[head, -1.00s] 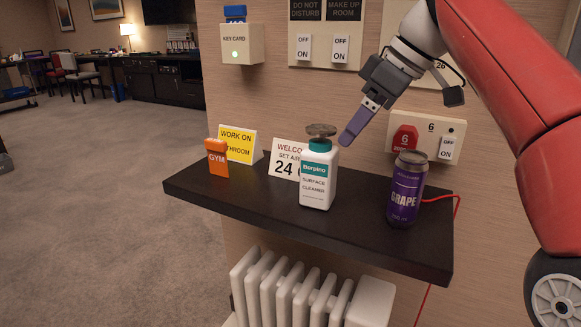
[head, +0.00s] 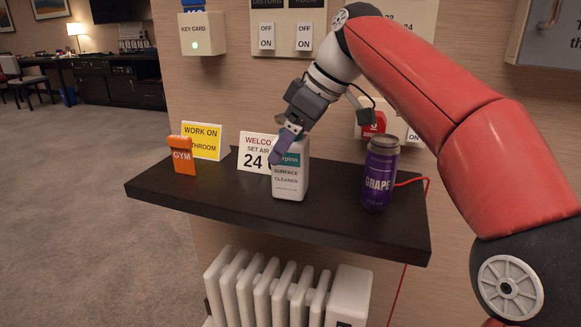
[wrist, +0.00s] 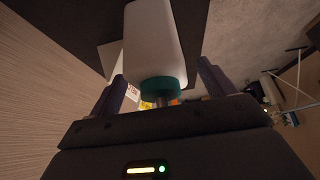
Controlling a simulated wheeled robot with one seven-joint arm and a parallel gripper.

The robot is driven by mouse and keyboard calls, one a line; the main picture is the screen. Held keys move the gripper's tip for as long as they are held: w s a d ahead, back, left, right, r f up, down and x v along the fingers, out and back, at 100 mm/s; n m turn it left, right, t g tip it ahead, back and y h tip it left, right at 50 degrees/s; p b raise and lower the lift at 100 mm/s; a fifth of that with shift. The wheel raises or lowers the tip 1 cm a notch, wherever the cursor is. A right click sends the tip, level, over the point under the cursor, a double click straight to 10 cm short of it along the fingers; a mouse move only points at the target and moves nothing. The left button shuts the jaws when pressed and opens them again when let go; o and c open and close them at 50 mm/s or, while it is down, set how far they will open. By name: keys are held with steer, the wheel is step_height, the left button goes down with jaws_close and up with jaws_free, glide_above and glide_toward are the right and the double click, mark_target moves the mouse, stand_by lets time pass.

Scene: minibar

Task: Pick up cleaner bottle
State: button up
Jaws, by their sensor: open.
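The cleaner bottle (head: 290,178) is white with a teal band and a "surface cleaner" label. It stands upright near the front edge of the dark shelf (head: 335,222). My gripper (head: 277,150) is at the upper part of the bottle and hides its top and part of its label in the head view. In the wrist view the bottle (wrist: 155,45) with its teal collar lies between my two open fingers (wrist: 160,85). I see gaps beside the collar, and no clear contact.
A purple grape can (head: 380,175) stands to the right, with a red cord behind it. An orange gym tag (head: 182,158), a yellow sign (head: 202,140) and a white welcome sign (head: 254,153) stand to the left. The wall is close behind, and a white radiator (head: 285,290) is below.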

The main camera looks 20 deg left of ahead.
steer(key=shift+r, duration=0.1)
jaws_close()
stand_by(0.4)
